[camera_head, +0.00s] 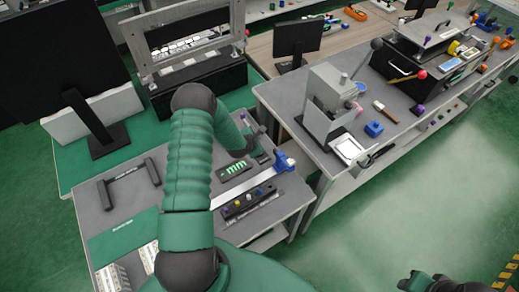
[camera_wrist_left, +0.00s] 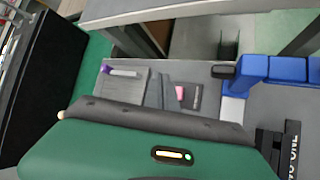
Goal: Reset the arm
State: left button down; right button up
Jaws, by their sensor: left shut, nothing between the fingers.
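My left arm reaches over the near grey table, and its gripper (camera_head: 262,156) is shut and empty at the right side of that table, close to a blue clamp-like part (camera_head: 284,161). The same blue part (camera_wrist_left: 278,70) shows at the right of the left wrist view; contact is not clear. A grey press fixture (camera_head: 328,105) with a black-knobbed lever (camera_head: 367,58) stands on the right bench.
A black block with several coloured knobs (camera_head: 248,202) and a green-marked block (camera_head: 236,170) lie on the near table. A black U-shaped handle (camera_head: 128,182) is at its left. A monitor (camera_head: 65,70) stands behind. Green floor (camera_head: 400,215) is free at right.

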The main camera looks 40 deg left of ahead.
dwell(0.5)
pick_arm(q)
jog(key=s+d+r+m+g+h+b, duration=0.25)
jog(key=d+r+m, duration=0.75)
jog(key=d+m, duration=0.5)
jog(key=s+d+r+m+g, duration=0.1)
jog(key=s+d+r+m, duration=0.2)
jog(key=s+d+m, duration=0.3)
jog(key=s+d+r+m+g, duration=0.2)
jog(key=s+d+r+m, duration=0.2)
jog(key=s+d+m, duration=0.3)
jog(key=s+m+b, duration=0.1)
jog(key=s+m, duration=0.2)
jog(key=s, duration=0.2)
jog(key=shift+a+g+h, duration=0.25)
